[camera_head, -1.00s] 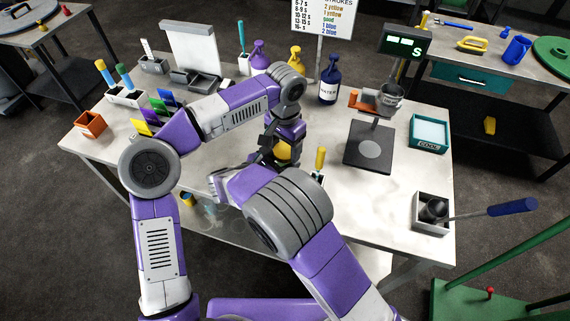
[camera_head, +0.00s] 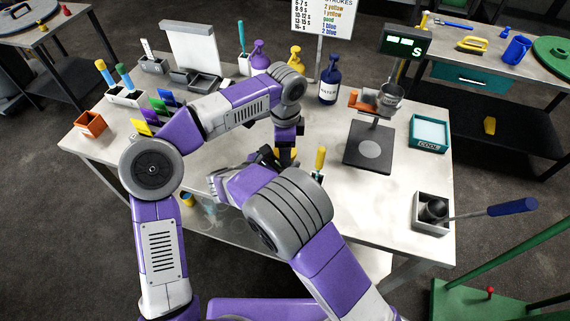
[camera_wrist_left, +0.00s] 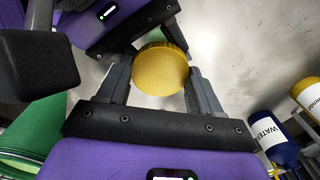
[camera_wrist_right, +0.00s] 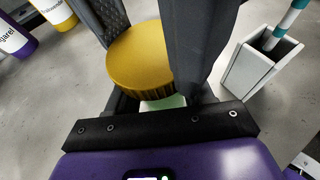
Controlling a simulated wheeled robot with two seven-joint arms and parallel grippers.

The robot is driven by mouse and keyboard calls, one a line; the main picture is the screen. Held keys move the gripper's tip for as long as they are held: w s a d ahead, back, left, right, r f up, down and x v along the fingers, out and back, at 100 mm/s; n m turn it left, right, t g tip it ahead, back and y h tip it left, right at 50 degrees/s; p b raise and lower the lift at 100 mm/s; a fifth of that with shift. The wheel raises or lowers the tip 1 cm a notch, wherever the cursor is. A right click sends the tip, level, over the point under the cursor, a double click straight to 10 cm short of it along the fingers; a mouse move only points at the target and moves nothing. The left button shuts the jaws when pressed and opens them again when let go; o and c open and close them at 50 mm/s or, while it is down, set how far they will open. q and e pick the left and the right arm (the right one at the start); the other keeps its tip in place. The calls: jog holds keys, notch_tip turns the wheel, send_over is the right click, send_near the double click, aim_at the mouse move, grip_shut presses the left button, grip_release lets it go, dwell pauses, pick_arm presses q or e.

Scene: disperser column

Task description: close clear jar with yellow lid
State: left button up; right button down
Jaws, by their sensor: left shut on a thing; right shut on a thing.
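The yellow lid (camera_wrist_right: 142,58) is a round ribbed disc. It sits between the fingers of my left gripper (camera_wrist_left: 158,80), which is shut on it, and the lid also shows there from above (camera_wrist_left: 160,69). The clear jar (camera_wrist_right: 163,103) shows only as a pale strip under the lid, between the fingers of my right gripper (camera_wrist_right: 160,108), which is shut on it. The lid is directly above the jar, touching or very close; I cannot tell if it is seated. In the head view my arms hide most of both.
A white holder with a striped stick (camera_wrist_right: 262,62) stands close right of my right gripper. A blue water bottle (camera_head: 329,82), a black scale (camera_head: 370,148) and a teal tray (camera_head: 429,132) stand farther right. Pen holders (camera_head: 124,92) are at left.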

pick_arm(q)
jog(key=o, duration=1.2)
jog(key=shift+r, duration=2.25)
jog(key=shift+c, duration=0.4)
jog(key=n, duration=0.1)
jog(key=r+n, duration=0.1)
jog(key=n, duration=0.2)
jog(key=shift+r, duration=0.35)
jog(key=n, duration=0.2)
jog(key=r+n, duration=0.1)
jog(key=n, duration=0.3)
jog(key=shift+r, duration=0.4)
